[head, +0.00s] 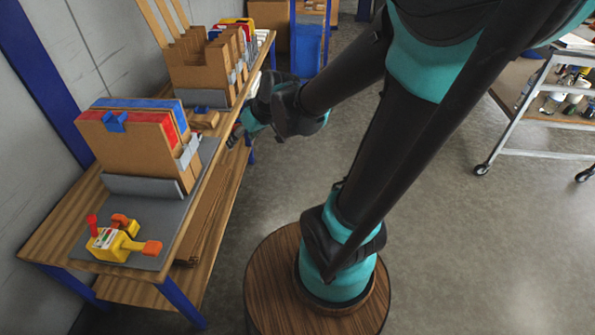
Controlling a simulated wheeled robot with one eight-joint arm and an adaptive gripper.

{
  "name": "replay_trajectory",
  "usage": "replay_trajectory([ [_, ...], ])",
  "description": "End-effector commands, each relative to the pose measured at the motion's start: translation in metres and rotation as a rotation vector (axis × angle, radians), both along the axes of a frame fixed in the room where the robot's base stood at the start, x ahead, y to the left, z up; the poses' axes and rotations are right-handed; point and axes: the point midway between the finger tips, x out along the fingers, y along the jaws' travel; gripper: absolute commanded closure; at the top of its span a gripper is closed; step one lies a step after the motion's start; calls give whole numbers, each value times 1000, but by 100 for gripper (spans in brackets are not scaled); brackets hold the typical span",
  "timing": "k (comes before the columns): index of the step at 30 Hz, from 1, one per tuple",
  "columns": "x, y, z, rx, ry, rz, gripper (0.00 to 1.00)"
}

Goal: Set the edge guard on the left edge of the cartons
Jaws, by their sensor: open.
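The cartons (130,150) stand upright on a grey mat at the near part of the bench, brown with red and blue top edges. A small blue angled piece (114,121) sits on their top near edge. A grey piece (188,152) is at their right side. I cannot tell which of these, if either, is the edge guard. My gripper (236,136) is small in view, open, beside the bench's right edge and to the right of the cartons, apart from them. Its fingertips are dark and partly hard to make out.
A yellow tool with red and orange knobs (113,243) lies on the mat's near end. A cardboard rack (196,78) stands farther along the wooden bench. A blue bin (306,50) is behind. A wheeled cart (545,115) stands at right. The floor between is clear.

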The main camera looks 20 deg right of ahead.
Motion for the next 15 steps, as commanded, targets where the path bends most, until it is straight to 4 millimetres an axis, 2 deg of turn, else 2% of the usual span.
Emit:
replay_trajectory([
  [1, -24, -32, -17, -39, 43, -95, 40],
  [3, -52, -69, -36, -91, 97, -222, 40],
  [6, -85, -107, -56, -145, 151, -369, 40],
  [10, -109, -133, -69, -185, 183, -479, 40],
  [15, -115, -139, -72, -195, 191, -507, 40],
])
